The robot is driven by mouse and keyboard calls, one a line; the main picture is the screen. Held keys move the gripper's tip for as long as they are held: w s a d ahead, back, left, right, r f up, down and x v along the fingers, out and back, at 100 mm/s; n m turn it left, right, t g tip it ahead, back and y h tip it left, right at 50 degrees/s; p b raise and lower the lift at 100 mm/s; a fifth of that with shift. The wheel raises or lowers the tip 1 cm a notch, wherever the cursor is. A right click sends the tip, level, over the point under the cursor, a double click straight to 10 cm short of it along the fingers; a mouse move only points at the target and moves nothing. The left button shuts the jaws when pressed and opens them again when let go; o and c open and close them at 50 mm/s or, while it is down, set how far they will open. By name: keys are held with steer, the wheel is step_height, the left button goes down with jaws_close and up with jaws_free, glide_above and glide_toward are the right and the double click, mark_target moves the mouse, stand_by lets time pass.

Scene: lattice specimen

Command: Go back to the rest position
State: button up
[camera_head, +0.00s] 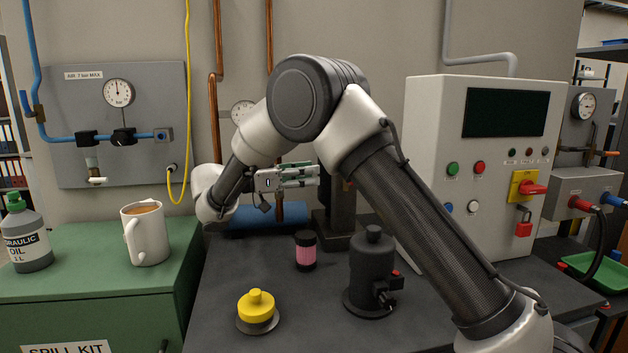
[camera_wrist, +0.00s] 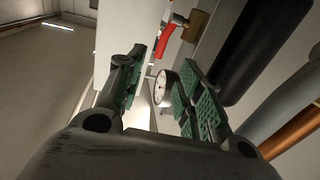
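My gripper (camera_head: 312,176) is held up in the air above the far part of the dark bench, its fingers pointing to the right in the head view. In the wrist view my gripper (camera_wrist: 166,82) has its two green-padded fingers apart. Nothing is held between them; a round white gauge (camera_wrist: 164,88) shows in the background through the gap. My arm is bent, with its elbow high in the middle of the head view.
The dark bench (camera_head: 222,290) bears a yellow knobbed part (camera_head: 256,306), a pink cylinder with black ends (camera_head: 306,253) and a black housing (camera_head: 372,275). A white control box (camera_head: 440,150) stands right. A mug (camera_head: 150,238) and oil bottle (camera_head: 24,240) stand left.

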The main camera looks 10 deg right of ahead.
steer(key=s+d+r+n+g+y, duration=0.25)
steer(key=s+d+y, duration=0.25)
steer(key=s+d, duration=0.45)
steer(key=s+d+r+n+g+y, duration=0.15)
steer(key=s+d+n+y, duration=0.4)
steer(key=d, duration=0.75)
steer(key=s+f+n+t+y, duration=0.2)
steer(key=s+f+n+y, duration=0.1)
steer(key=s, duration=0.7)
steer(key=s+f+n+t+y, duration=0.2)
steer(key=s+f+n+y, duration=0.2)
steer(key=s, duration=0.6)
steer(key=shift+s+d+t, duration=0.2)
steer(key=shift+s+t, duration=0.05)
steer(key=shift+t, duration=0.15)
steer(key=shift+f, duration=0.1)
